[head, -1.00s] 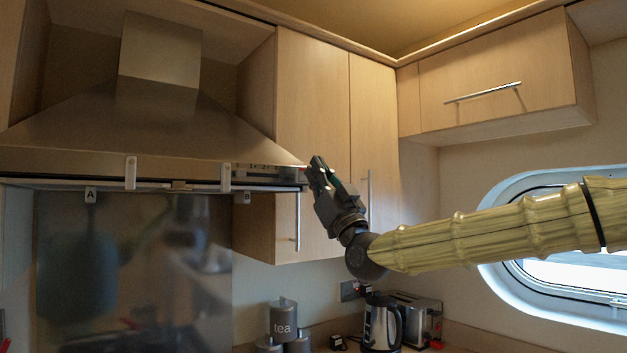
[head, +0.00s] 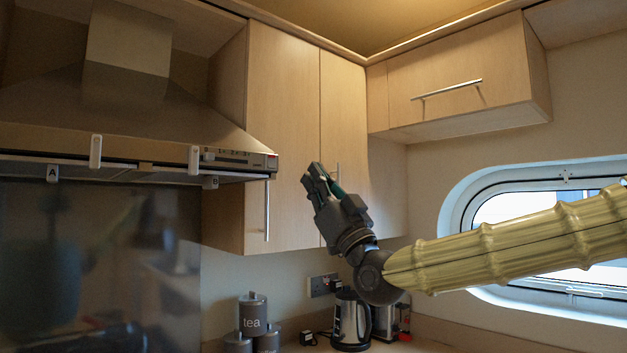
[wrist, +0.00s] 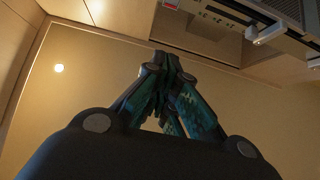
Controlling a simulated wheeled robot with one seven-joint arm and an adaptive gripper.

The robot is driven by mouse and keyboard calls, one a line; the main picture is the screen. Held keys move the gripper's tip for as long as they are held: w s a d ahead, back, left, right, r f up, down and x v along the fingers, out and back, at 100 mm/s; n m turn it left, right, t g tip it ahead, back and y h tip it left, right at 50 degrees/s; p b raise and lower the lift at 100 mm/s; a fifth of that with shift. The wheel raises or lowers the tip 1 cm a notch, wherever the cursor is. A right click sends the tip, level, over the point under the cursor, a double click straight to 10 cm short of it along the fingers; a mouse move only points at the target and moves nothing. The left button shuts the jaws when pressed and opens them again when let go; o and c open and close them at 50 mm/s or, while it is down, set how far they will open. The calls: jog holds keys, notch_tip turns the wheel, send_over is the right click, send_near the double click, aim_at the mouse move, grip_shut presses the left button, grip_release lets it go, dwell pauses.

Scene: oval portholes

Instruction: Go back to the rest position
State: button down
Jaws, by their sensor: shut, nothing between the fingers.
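My gripper (head: 316,172) is dark with green finger pads. In the head view it is raised in front of the tall wooden cupboard doors, to the right of the cooker hood, pointing up and to the left. Its fingers are closed together with nothing between them, which the wrist view also shows (wrist: 168,65). It stands apart from the hood's control strip (head: 236,158) in the picture. The fingers hide a small part of the cupboard door behind them.
The cooker hood (head: 120,120) fills the left. A wall cupboard (head: 460,85) hangs at upper right, above an oval porthole window (head: 455,215). A tea tin (head: 253,318), a kettle (head: 350,322) and a toaster (head: 404,318) stand on the worktop below.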

jog(key=shift+w, duration=0.1)
